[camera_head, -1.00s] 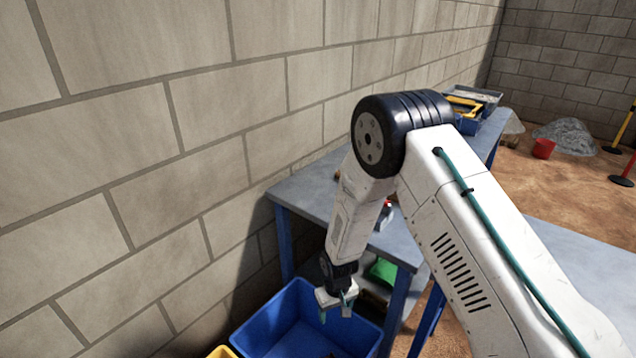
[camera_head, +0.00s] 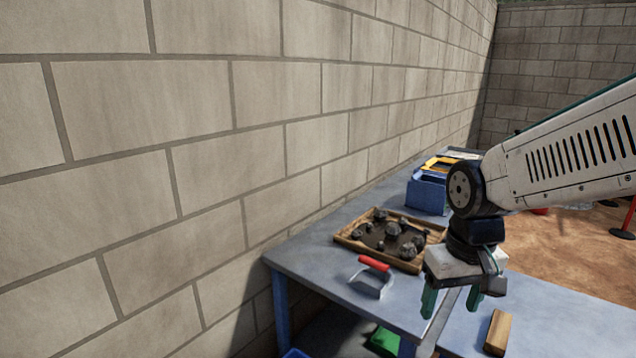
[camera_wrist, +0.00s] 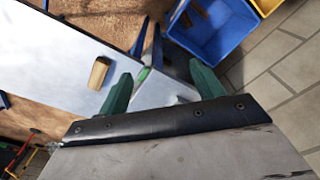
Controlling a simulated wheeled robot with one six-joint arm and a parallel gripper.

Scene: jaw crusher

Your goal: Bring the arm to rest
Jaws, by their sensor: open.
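My gripper (camera_head: 450,303) hangs at the end of my arm above the front part of the grey-blue table (camera_head: 318,255). Its two green fingers are apart with nothing between them. In the wrist view my gripper (camera_wrist: 160,90) also shows open and empty, with the table top (camera_wrist: 60,50) and floor below it. My arm reaches in from the right side of the head view, its wrist bent downward.
A wooden tray of dark rocks (camera_head: 350,240), a red-handled scraper (camera_head: 372,278) and a wooden block (camera_head: 497,333) are on the tables. A blue bin (camera_wrist: 222,58) and a yellow bin (camera_wrist: 266,5) are on the floor. A block wall (camera_head: 200,120) bounds the left.

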